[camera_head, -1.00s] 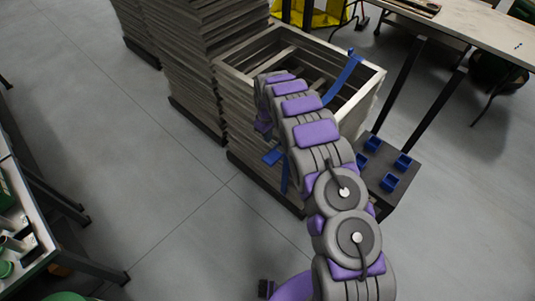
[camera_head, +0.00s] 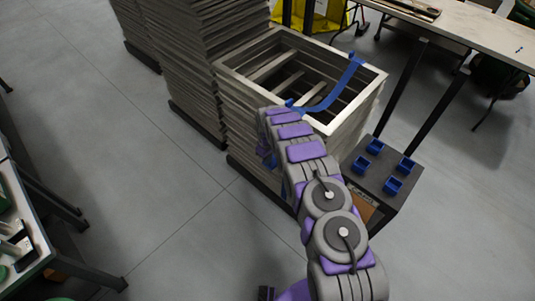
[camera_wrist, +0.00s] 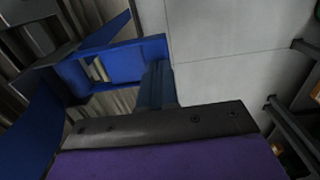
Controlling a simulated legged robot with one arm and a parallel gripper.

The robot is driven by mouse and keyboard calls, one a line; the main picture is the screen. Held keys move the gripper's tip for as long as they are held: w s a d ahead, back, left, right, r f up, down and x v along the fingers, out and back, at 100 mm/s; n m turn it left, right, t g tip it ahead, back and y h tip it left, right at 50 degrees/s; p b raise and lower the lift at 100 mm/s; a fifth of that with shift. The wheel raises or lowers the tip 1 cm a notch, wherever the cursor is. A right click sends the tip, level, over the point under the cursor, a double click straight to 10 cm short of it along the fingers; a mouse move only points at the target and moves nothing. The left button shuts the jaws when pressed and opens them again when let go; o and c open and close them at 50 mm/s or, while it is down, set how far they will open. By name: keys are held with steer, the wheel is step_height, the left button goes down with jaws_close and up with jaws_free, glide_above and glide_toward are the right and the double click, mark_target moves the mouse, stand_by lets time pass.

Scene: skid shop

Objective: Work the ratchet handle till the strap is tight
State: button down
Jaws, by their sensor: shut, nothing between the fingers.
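The blue strap (camera_head: 345,82) runs over the near corner of the open-topped stack of wooden frames (camera_head: 350,118) and sags across its opening. My arm covers its near part. In the wrist view a blue metal frame with a slot, seemingly the ratchet handle (camera_wrist: 130,62), sticks out from the stack's side. A wide blue band, seemingly the strap, lies at the left (camera_wrist: 28,125). My gripper (camera_wrist: 158,105), purple with a dark edge plate, is close below the handle; whether they touch is unclear. Its jaws are shut and empty. In the head view the arm hides most of the ratchet.
A taller stack of wooden frames (camera_head: 195,60) stands behind to the left. A dark cart (camera_head: 385,180) with small blue bins stands close on the right. A workbench (camera_head: 480,32) is at the upper right, another table (camera_head: 35,235) at the left. The floor between is clear.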

mark_target(266, 165)
steer(key=shift+f, duration=0.2)
stand_by(0.3)
steer(key=shift+s+a+f+t+h+b, duration=0.1)
steer(key=shift+s+f+t+h+b, duration=0.15)
steer(key=shift+f, duration=0.25)
steer(key=shift+s+a+f+t+h+b, duration=0.15)
steer(key=shift+f+t+h, duration=0.15)
steer(key=shift+f, duration=0.2)
steer(key=shift+f+t+h+b, duration=0.35)
steer(key=shift+f+t+b, duration=0.3)
steer(key=shift+f, duration=0.2)
steer(key=shift+f+t+h+b, duration=0.3)
steer(key=shift+f+t+b, duration=0.1)
steer(key=shift+f+b, duration=0.2)
steer(key=x, duration=0.2)
steer(key=b+x, duration=0.1)
steer(key=x, duration=0.1)
steer(key=shift+s+f, duration=0.15)
steer(key=shift+s, duration=0.05)
steer(key=shift+s+d+f, duration=0.1)
steer(key=shift+s+f, duration=0.05)
steer(key=shift+f, duration=0.05)
